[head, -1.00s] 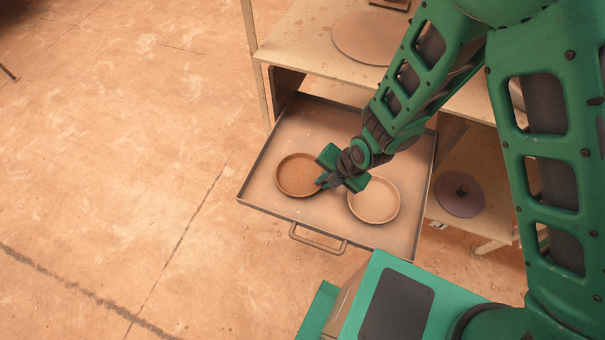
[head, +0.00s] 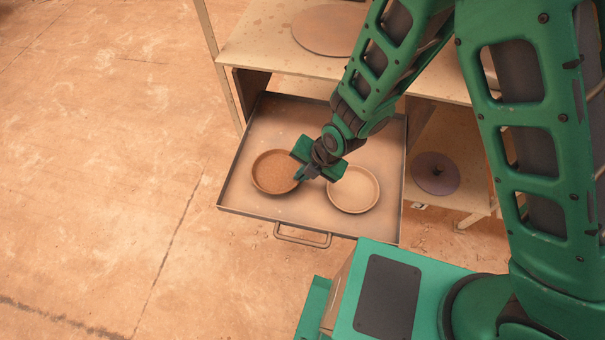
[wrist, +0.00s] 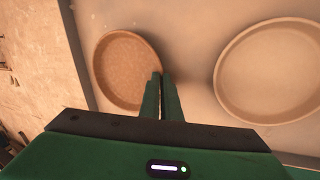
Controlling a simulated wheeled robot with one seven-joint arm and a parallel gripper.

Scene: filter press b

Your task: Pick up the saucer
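Two round shallow dishes lie side by side in the pulled-out tray. The left one, a brown saucer (head: 272,172), has a darker, speckled inside and also shows in the wrist view (wrist: 125,68). The right one is a paler dish (head: 353,190), seen in part in the wrist view (wrist: 270,75). My gripper (head: 298,178) reaches down between them, at the brown saucer's right rim. In the wrist view its two fingers (wrist: 162,76) are nearly together with that rim at their tips, so it looks shut on the rim. Whether the saucer is clear of the tray I cannot tell.
The grey tray (head: 240,199) has raised walls and a front handle (head: 302,238). Behind it stands a bench (head: 262,47) with a round disc (head: 328,29) on top. A dark disc (head: 436,174) lies on a lower shelf at right. The floor at left is clear.

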